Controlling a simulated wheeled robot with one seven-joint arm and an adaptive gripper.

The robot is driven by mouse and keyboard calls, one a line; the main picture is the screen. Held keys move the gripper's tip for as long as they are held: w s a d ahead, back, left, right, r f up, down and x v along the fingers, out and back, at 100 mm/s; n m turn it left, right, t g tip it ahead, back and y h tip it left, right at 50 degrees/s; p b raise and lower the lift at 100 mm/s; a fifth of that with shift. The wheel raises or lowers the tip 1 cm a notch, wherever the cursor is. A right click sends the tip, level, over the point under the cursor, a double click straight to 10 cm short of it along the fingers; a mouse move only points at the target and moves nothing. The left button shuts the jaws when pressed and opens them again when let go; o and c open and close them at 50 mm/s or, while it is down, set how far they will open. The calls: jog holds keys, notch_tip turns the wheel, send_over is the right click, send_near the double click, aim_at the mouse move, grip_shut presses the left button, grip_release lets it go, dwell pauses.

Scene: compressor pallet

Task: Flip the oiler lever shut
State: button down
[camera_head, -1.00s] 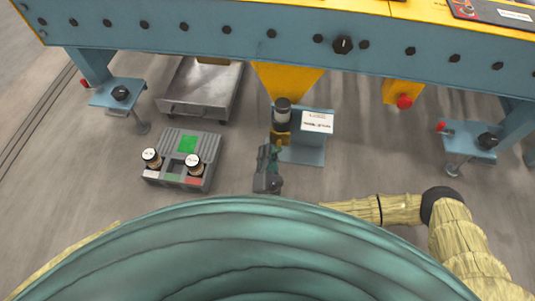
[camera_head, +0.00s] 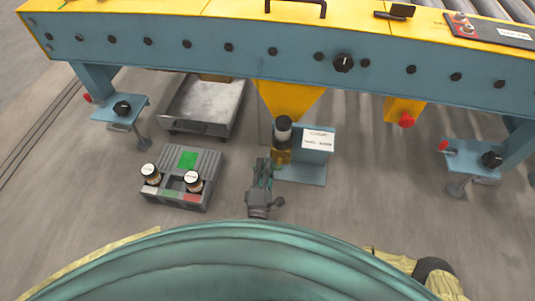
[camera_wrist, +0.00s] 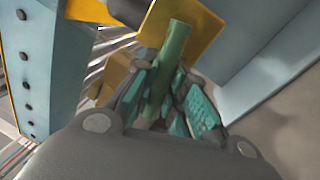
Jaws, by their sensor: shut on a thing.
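The oiler (camera_head: 283,133) is a dark and pale cylinder with a yellow lower part, hanging under a yellow bracket on the blue frame. The lever looks like a green rod (camera_wrist: 175,48) in the wrist view, running up from between my fingers in front of a yellow surface. My gripper (camera_head: 262,170) is just left of and below the oiler in the head view. In the wrist view its teal-padded fingers (camera_wrist: 166,95) are closed around the green rod. The rod's lower end is hidden among the fingers. The lever's pivot cannot be made out clearly.
A blue stand with a white label (camera_head: 318,140) is right beside the oiler. A grey case with two gauge-like pots (camera_head: 182,178) lies on the floor to the left. A metal tray (camera_head: 205,105) is behind it. A red knob (camera_head: 406,121) sits at right. Floor between is clear.

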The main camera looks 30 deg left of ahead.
jog(key=shift+s, duration=0.15)
jog(key=c, duration=1.4)
grip_release()
jog(key=shift+c, duration=0.2)
